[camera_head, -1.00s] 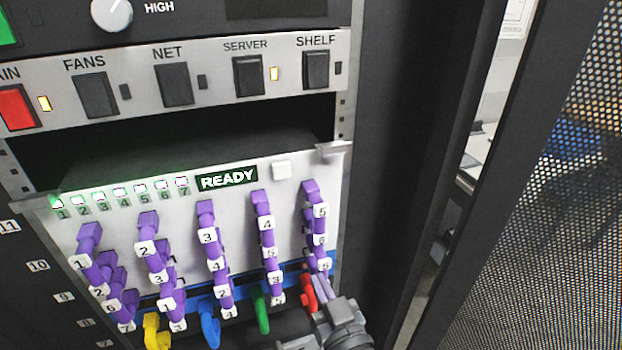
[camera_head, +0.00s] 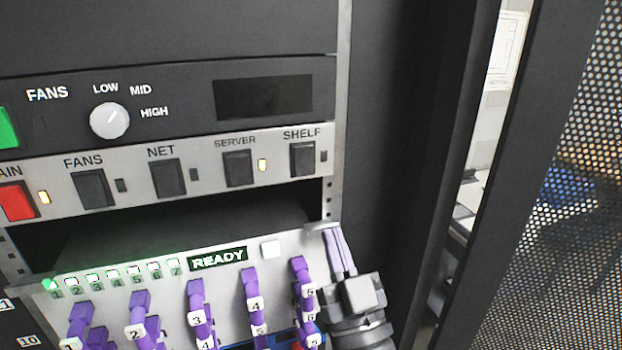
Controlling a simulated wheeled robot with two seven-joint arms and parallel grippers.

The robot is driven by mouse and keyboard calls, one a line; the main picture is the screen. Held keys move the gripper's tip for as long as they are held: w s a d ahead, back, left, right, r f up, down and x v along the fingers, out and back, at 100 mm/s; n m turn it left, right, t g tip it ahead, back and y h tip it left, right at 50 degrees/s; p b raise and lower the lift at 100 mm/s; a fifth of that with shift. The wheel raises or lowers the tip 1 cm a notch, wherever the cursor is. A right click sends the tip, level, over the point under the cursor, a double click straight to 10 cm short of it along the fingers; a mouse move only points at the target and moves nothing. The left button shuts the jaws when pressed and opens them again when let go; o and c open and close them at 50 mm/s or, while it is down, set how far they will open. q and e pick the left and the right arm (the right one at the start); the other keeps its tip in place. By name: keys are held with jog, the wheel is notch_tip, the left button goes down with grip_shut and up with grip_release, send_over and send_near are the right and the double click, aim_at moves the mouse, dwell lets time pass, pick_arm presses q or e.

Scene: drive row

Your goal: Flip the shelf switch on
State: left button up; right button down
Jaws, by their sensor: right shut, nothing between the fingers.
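The SHELF switch (camera_head: 303,159) is a black rocker at the right end of the grey switch strip (camera_head: 215,187). The small indicator (camera_head: 324,156) beside it is dark. My right gripper (camera_head: 335,234) is shut and empty, its fingers pointing up. In the picture its tips are below and slightly right of the SHELF switch, near the right end of the READY panel. Whether they touch the panel I cannot tell. My left gripper is not in view.
The SERVER switch (camera_head: 239,168) has a lit amber indicator; the red switch (camera_head: 16,201) has one too. NET (camera_head: 168,178) and FANS (camera_head: 92,189) indicators are dark. Below is the READY panel (camera_head: 130,253) with purple numbered levers. A dark rack post (camera_head: 400,150) stands right.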

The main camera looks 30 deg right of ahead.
aim_at(305, 165)
jog(key=x, duration=0.3)
jog(key=w+f+p+x, duration=0.1)
jog(key=x, duration=0.2)
jog(key=p+x, duration=0.1)
jog(key=x, duration=0.2)
jog(key=shift+w+d+f, duration=0.1)
jog(key=shift+w+f, duration=0.05)
jog(key=shift+f, duration=0.25)
jog(key=shift+w+d+f, duration=0.1)
jog(key=shift+w, duration=0.25)
